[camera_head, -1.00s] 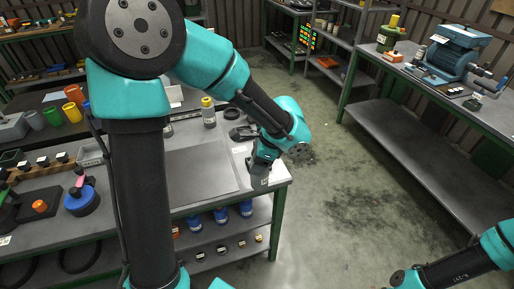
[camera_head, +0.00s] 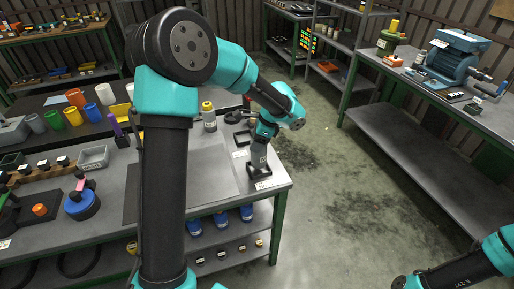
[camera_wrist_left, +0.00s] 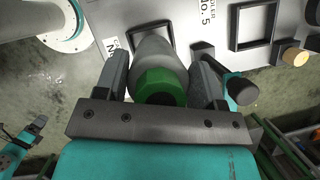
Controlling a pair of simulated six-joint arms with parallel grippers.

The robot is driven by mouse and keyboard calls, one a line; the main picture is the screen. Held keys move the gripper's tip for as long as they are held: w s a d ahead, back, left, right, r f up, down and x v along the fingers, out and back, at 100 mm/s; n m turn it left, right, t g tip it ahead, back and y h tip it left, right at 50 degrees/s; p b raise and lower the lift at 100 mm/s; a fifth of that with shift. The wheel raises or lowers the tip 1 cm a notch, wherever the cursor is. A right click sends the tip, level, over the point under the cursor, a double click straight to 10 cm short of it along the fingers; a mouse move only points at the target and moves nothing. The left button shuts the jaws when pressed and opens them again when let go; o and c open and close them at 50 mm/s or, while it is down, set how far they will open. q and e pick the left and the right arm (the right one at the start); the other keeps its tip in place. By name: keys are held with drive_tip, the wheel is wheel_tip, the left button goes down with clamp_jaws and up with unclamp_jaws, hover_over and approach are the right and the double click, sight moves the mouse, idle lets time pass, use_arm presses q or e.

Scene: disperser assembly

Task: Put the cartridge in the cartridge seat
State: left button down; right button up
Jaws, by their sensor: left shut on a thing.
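The cartridge is a grey cylinder with a green faceted end (camera_wrist_left: 158,88). My left gripper (camera_wrist_left: 160,62) is shut around it, a finger on each side. In the head view the left gripper (camera_head: 260,137) points down with the grey cartridge body (camera_head: 259,155) upright beneath it. The cartridge seat (camera_head: 260,171) is a dark square base at the bench's right front corner, under the cartridge. It also shows in the left wrist view (camera_wrist_left: 113,38), partly covered by the cartridge. I cannot tell if the cartridge's lower end touches it.
Another dark square frame (camera_wrist_left: 254,26) lies beside the seat. A yellow-capped bottle (camera_head: 209,118) stands farther back on the bench. A flat grey plate (camera_head: 212,178) covers the bench to the left. Beyond the right edge is open floor.

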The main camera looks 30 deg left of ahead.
use_arm(q)
drive_tip(key=shift+f, duration=1.7)
drive_tip(key=shift+f, duration=0.15)
drive_tip(key=shift+c, duration=1.1)
unclamp_jaws()
drive_tip(key=v, duration=1.2)
